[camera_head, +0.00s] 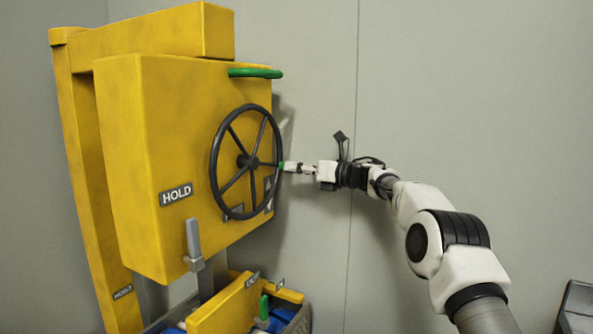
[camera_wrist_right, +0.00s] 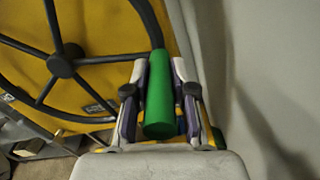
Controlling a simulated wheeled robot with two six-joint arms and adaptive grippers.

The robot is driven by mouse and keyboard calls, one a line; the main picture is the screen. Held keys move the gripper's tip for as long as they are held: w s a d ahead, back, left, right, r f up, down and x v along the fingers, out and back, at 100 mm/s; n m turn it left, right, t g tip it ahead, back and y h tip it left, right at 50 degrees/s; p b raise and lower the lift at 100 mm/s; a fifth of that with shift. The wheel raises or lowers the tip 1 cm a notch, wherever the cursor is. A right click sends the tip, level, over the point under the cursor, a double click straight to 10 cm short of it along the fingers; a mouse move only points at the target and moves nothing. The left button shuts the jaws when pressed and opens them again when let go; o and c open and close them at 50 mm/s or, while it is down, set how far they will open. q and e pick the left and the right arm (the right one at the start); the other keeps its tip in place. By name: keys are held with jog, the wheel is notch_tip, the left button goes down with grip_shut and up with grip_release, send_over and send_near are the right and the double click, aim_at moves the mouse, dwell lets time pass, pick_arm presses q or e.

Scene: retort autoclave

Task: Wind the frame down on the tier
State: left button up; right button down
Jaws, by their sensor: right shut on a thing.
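A black spoked handwheel (camera_head: 216,170) stands on the side of a yellow hoist box (camera_head: 150,130). My right gripper (camera_head: 286,167) is at the wheel's right rim, shut on the wheel's green handle. In the right wrist view the green handle (camera_wrist_right: 160,95) lies between the two fingers of the gripper (camera_wrist_right: 160,100), and the wheel (camera_wrist_right: 85,60) fills the upper left. A yellow frame (camera_head: 226,308) is below the box, under a grey post (camera_head: 213,278). The tier is not clearly told apart from the parts below. My left gripper is not in view.
A HOLD label (camera_head: 176,194) and a grey lever (camera_head: 193,240) are on the box's near face. A small green peg (camera_head: 263,308) stands by the yellow frame. Bare wall (camera_head: 450,90) is at the right.

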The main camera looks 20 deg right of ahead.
jog(key=c, duration=1)
grip_release()
jog(key=v, duration=1.1)
jog(key=shift+s+d, duration=0.3)
